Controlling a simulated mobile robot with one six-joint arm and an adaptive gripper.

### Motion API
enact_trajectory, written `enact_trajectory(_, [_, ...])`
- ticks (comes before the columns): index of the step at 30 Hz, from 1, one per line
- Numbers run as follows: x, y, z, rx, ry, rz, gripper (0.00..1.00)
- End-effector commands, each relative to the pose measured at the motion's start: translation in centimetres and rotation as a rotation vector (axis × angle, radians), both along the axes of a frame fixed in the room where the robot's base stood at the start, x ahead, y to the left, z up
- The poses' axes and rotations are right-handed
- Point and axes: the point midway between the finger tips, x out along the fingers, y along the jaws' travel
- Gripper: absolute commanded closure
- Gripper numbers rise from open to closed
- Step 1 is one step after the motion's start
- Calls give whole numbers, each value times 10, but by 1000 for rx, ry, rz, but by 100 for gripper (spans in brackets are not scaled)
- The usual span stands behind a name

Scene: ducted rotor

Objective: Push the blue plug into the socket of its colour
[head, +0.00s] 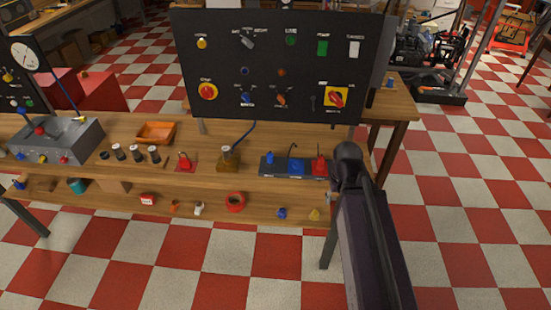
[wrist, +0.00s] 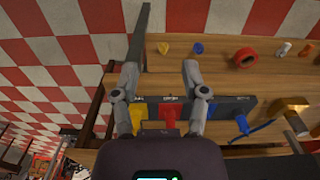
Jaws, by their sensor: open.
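The dark socket strip (head: 262,170) lies on the bench under the black panel. A small blue plug (head: 270,158) stands upright at its left end; whether it is seated in anything I cannot tell. Right of it on the strip is the blue socket (head: 296,166), then a red plug (head: 320,164).
The black panel (head: 275,110) stands behind the strip. A wooden block (head: 228,163) with a blue cable stands left of it, then a red switch (head: 185,162) and several jars. The lower shelf carries a red ring (head: 235,202) and small blue and yellow parts.

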Motion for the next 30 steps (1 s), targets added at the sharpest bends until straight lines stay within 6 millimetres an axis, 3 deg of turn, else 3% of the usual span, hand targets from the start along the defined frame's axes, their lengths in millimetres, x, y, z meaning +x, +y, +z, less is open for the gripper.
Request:
enact_trajectory(9, [0,0,0,0,0,0,43])
enact_trajectory(10, [0,0,0,0,0,0,40])
enact_trajectory(12, [1,0,0,0,0,0,21])
enact_trajectory(17, [13,6,3,0,0,-8,21])
enact_trajectory(23, [60,31,13,0,0,-52,21])
enact_trajectory(30, [149,95,33,1,0,-138,21])
